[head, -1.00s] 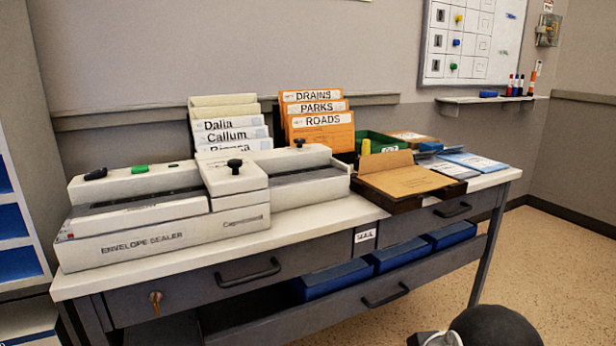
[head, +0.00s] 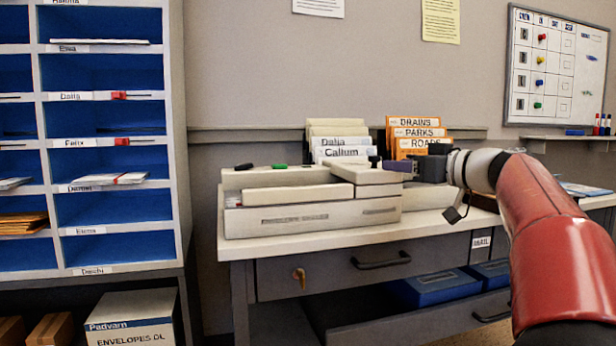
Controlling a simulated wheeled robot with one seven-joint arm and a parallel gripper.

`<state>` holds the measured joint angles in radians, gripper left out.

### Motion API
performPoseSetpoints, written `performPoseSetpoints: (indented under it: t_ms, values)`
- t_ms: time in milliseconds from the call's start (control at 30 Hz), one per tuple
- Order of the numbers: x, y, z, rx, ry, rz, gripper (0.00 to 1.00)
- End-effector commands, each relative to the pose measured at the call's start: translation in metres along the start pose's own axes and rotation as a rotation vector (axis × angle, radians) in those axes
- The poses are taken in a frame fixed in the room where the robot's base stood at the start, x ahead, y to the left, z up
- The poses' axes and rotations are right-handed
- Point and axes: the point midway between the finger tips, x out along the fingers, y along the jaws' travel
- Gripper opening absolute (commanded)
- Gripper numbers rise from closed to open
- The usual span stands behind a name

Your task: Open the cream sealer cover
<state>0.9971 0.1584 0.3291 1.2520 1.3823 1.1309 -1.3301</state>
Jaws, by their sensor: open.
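The cream envelope sealer (head: 300,220) stands on the left part of the desk top. Its raised cream cover (head: 364,175) is at the right end of the front section and looks down. A small black knob (head: 374,160) stands on top of the cover. My gripper (head: 392,166) reaches in from the right and points left, with its fingertips close to the right of the knob. It is open, and I cannot tell whether it touches the knob or cover.
Labelled folders (head: 341,143) and orange folders (head: 418,128) stand behind the sealer. Blue pigeonholes (head: 105,120) stand to the left. The wall above the desk is mostly bare.

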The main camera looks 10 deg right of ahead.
Motion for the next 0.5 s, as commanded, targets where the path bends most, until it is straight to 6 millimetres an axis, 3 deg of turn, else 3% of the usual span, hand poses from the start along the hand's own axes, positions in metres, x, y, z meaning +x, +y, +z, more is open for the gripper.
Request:
performPoseSetpoints:
  t_ms: [167, 500]
  values:
    - [-0.004, 0.015, -0.010, -0.030, 0.054, 0.005, 0.46]
    - [0.048, 0.013, -0.014, -0.029, 0.052, 0.002, 0.46]
